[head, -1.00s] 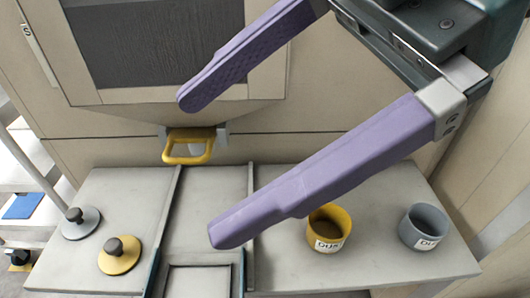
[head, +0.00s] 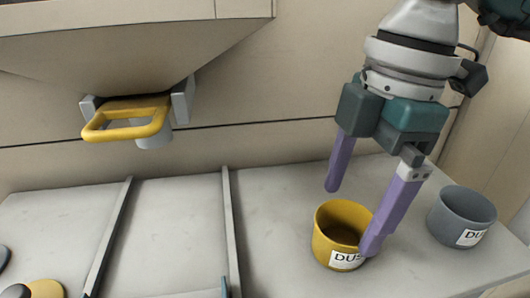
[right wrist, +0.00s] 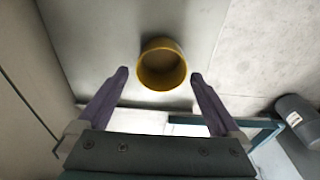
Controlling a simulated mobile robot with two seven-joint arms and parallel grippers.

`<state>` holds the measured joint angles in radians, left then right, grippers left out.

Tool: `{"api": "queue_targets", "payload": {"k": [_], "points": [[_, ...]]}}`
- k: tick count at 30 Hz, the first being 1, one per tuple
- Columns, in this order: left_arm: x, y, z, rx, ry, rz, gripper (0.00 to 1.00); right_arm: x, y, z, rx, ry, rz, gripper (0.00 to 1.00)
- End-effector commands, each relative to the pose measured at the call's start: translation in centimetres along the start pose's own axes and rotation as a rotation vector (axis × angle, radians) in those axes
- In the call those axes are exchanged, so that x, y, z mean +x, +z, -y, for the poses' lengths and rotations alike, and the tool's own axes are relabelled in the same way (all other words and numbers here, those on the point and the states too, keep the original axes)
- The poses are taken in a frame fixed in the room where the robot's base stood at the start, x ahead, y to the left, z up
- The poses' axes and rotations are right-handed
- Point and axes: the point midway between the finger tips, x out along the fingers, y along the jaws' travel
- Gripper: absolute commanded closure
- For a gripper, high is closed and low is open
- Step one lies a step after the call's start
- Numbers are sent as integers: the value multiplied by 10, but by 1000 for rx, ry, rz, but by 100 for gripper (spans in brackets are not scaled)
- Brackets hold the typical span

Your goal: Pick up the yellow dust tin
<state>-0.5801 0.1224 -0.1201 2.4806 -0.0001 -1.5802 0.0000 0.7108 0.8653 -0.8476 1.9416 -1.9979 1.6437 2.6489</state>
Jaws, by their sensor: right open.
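The yellow dust tin (head: 324,240) stands upright on the grey bench, its open top up and a white label on its front. It also shows in the right wrist view (right wrist: 162,84), just beyond and between the fingertips. My right gripper (head: 348,217) is open, its purple fingers pointing down at the tin. In the head view one finger overlaps the tin's right side; I cannot tell whether it touches. In the right wrist view (right wrist: 159,74) a finger lies on each side, with nothing held. My left gripper is not in view.
A grey dust tin (head: 462,216) stands right of the yellow one. Two raised strips (head: 231,230) divide the bench to the left. A yellow handle (head: 128,118) juts from the wall above. A yellow knobbed disc (head: 46,289) lies at the lower left.

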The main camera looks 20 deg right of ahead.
Motion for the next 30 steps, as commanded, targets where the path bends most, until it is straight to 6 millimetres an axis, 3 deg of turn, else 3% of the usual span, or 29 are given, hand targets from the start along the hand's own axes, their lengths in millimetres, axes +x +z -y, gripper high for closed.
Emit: {"api": "queue_targets", "payload": {"k": [6,13,30], "points": [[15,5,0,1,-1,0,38,37,2,2,0,-1,1,0],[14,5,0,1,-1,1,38,38,1,2,-1,1,-1,0],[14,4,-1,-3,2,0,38,38,1,2,-1,1,-1,63]]}}
